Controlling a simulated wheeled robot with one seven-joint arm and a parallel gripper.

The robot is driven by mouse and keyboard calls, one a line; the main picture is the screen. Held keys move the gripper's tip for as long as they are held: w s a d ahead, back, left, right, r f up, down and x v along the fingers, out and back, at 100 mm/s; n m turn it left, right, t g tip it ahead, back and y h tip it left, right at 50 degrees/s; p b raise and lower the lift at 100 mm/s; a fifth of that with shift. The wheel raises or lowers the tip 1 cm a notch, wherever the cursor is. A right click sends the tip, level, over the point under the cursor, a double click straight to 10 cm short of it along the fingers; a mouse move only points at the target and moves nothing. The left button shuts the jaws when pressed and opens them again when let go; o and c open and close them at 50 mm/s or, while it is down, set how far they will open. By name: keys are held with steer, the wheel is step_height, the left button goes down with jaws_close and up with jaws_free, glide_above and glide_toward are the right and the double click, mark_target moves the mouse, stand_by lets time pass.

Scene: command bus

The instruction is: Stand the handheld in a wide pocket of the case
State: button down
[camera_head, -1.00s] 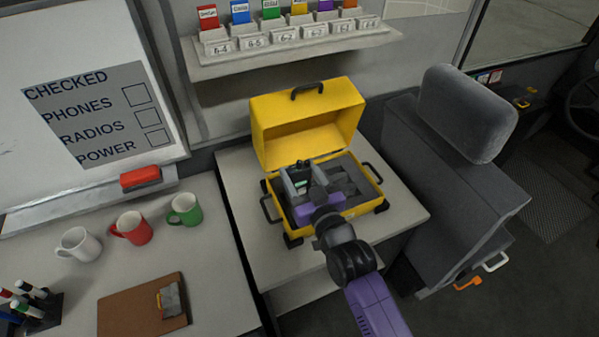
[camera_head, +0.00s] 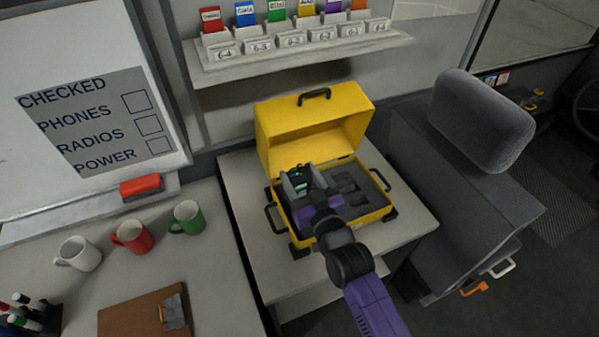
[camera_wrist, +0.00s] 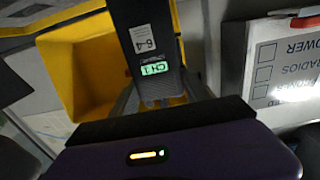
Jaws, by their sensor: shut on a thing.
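The handheld (camera_wrist: 158,45) is a dark radio with a lit green screen and a "6-4" label, seen close in the wrist view. In the head view the handheld (camera_head: 300,182) shows small, upright, at the left part of the case. My gripper (camera_head: 308,188) is shut on it. The yellow case (camera_head: 352,222) stands open on the table with its lid up at the back. Its grey foam insert (camera_head: 362,183) has dark pockets on the right. My gripper hides the foam below the handheld, so I cannot tell how deep it sits or in which pocket.
The raised lid (camera_head: 335,145) stands behind my gripper. A grey seat (camera_head: 470,170) is close on the right. On the left counter are white, red and green mugs (camera_head: 187,217) and a clipboard (camera_head: 140,318). A shelf (camera_head: 300,62) with numbered holders hangs above.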

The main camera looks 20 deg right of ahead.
mark_target(301, 195)
steer(key=shift+f+b, duration=2.6)
steer(key=shift+f, duration=0.3)
steer(key=shift+f, duration=0.25)
steer(key=shift+c, duration=2.2)
jaws_free()
steer(key=shift+s+f+b, duration=0.1)
steer(key=shift+f+b, duration=0.05)
steer(key=shift+b, duration=0.15)
steer(key=shift+s, duration=0.25)
steer(key=s+b, duration=0.1)
steer(key=s, duration=0.6)
steer(key=shift+b, duration=0.3)
steer(key=shift+s, duration=0.1)
